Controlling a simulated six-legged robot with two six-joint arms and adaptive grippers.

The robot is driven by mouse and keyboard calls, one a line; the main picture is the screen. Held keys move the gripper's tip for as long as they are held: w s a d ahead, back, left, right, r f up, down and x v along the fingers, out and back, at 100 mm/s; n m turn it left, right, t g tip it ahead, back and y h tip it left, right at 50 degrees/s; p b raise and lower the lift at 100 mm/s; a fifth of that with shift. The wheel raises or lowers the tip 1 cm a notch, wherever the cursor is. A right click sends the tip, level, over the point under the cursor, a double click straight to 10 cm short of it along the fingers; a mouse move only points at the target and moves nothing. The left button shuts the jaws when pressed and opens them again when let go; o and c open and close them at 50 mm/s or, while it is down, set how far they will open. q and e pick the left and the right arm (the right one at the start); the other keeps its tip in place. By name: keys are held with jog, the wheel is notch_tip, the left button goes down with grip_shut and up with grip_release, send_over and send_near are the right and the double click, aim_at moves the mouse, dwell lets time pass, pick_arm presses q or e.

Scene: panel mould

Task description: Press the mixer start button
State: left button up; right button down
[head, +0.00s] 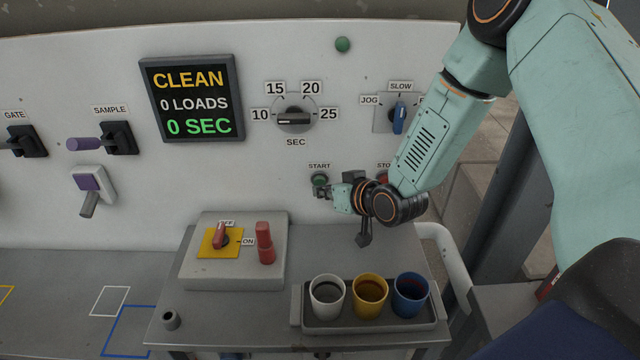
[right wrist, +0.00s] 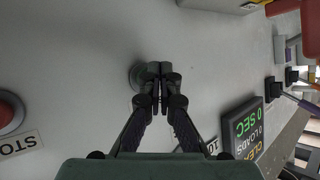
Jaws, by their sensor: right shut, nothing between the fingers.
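The green start button (head: 320,179) is on the white panel under the START label, left of the stop button (head: 383,178). My right gripper (head: 322,191) is at the panel just below the start button, its fingers pointing left. In the right wrist view the fingers (right wrist: 158,72) are shut with nothing between them. They partly cover the round start button (right wrist: 136,76); I cannot tell whether they touch it. The red stop button also shows in that view (right wrist: 10,110). My left gripper is not in view.
The display (head: 190,98) reads CLEAN, 0 LOADS, 0 SEC. A time dial (head: 293,120) and a jog/slow switch (head: 399,116) are above. Below, a switch box (head: 195,270) and a tray (head: 375,322) with white, yellow and blue cups stand on the grey table.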

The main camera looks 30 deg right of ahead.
jog(key=shift+w+d, duration=0.2)
jog(key=shift+w, duration=0.25)
dwell(1.0)
jog(key=shift+s+r, duration=0.1)
jog(key=shift+s, duration=0.05)
jog(key=shift+s+a, duration=0.4)
jog(key=shift+s, duration=0.25)
jog(key=s, duration=0.1)
jog(key=s+a, duration=0.1)
jog(key=s, duration=0.1)
jog(key=s+a+p, duration=0.1)
jog(key=shift+s+a, duration=0.1)
jog(key=shift+s, duration=0.15)
jog(key=shift+s, duration=0.1)
dwell(0.9)
